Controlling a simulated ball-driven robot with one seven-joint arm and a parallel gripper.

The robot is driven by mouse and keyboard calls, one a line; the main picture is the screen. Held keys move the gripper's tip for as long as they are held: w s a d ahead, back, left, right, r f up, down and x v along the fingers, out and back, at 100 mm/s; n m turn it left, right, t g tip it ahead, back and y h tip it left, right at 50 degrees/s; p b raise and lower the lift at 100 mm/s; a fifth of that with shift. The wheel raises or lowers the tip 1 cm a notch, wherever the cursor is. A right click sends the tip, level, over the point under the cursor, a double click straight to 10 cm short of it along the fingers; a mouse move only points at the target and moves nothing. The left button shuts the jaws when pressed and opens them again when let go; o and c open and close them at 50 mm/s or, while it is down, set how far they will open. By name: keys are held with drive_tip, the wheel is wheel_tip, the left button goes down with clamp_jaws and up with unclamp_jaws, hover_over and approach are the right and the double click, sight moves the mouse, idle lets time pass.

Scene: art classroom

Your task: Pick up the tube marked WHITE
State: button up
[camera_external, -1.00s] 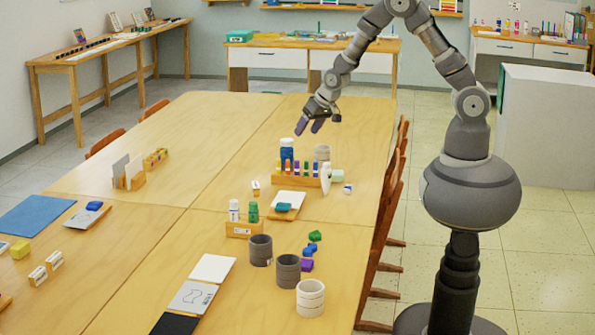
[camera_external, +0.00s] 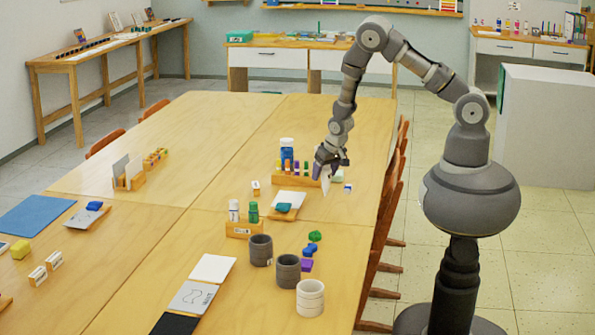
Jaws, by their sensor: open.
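A white tube (camera_external: 326,186) stands at the right end of the wooden marker rack, on the far half of the big table. Its lettering is too small to read, so I cannot confirm that it says WHITE. My gripper (camera_external: 327,173) is open and points down at the tube's upper part, which it hides. I cannot tell whether the fingers are around the tube or just in front of it.
The rack (camera_external: 296,181) with coloured markers and a blue-and-white bottle (camera_external: 287,152) stand close to the left. A white board with a teal lump (camera_external: 284,207) lies in front. Grey cups (camera_external: 261,249) stand nearer; chairs line the right edge.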

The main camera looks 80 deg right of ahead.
drive_tip(key=c, duration=1.1)
drive_tip(key=shift+c, duration=0.2)
drive_tip(key=shift+r, duration=0.15)
